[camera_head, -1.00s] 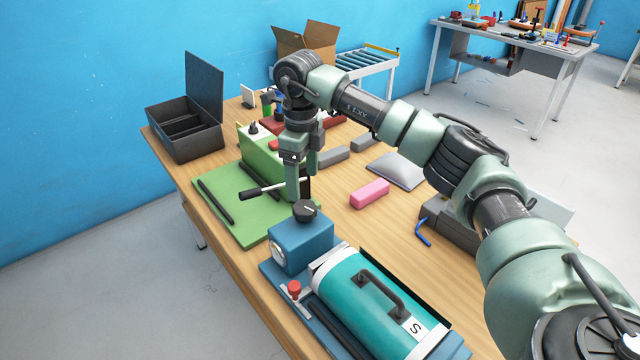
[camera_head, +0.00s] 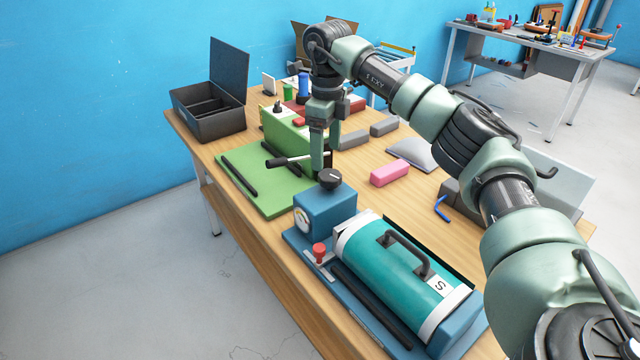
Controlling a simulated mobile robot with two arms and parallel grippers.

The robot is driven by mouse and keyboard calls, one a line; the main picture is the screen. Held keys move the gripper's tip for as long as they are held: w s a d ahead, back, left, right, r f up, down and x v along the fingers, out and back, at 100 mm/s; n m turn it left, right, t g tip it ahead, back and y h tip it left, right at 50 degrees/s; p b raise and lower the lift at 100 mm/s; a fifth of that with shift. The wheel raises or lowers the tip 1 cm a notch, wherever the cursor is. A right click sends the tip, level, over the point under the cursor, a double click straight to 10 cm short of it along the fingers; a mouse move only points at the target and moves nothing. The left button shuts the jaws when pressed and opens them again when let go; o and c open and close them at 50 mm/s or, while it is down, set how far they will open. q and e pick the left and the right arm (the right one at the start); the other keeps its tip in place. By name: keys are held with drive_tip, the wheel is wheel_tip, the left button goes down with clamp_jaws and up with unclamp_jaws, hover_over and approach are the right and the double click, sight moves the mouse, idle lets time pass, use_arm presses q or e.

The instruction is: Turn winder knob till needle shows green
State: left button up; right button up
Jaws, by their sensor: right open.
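The winder knob (camera_head: 330,179) is black and round with a light mark on top. It sits on a blue box (camera_head: 325,207) at the near part of the table. A round white gauge (camera_head: 303,219) is on the box's left face; its needle is too small to read. My right gripper (camera_head: 318,160) points down just behind the knob, beside the green unit, open, with nothing seen between its fingers. Whether it is above or behind the knob in depth is hard to tell. My left gripper is out of view.
A teal cylinder (camera_head: 400,280) with a black handle lies in front of the knob box, near a red knob (camera_head: 319,252). A green unit (camera_head: 285,134) with a black-handled lever stands behind. A pink block (camera_head: 390,173) and a grey pouch (camera_head: 412,154) lie to the right.

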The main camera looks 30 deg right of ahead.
sight(330, 174)
drive_tip(key=f, duration=0.1)
drive_tip(key=d+f, duration=0.2)
drive_tip(key=f, duration=0.1)
drive_tip(key=shift+w, duration=0.3)
wheel_tip(330, 174, down, 2)
drive_tip(key=shift+d+f+p, duration=0.1)
drive_tip(key=shift+f+p, duration=0.1)
drive_tip(key=shift+p, duration=0.25)
drive_tip(key=shift+a+f, duration=0.2)
drive_tip(key=shift+s+a+f, duration=0.1)
drive_tip(key=shift+a+f, duration=0.05)
drive_tip(key=shift+f, duration=0.2)
drive_tip(key=c, duration=1.4)
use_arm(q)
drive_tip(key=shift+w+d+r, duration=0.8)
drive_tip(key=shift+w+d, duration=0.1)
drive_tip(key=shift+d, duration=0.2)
use_arm(e)
drive_tip(key=shift+o, duration=0.2)
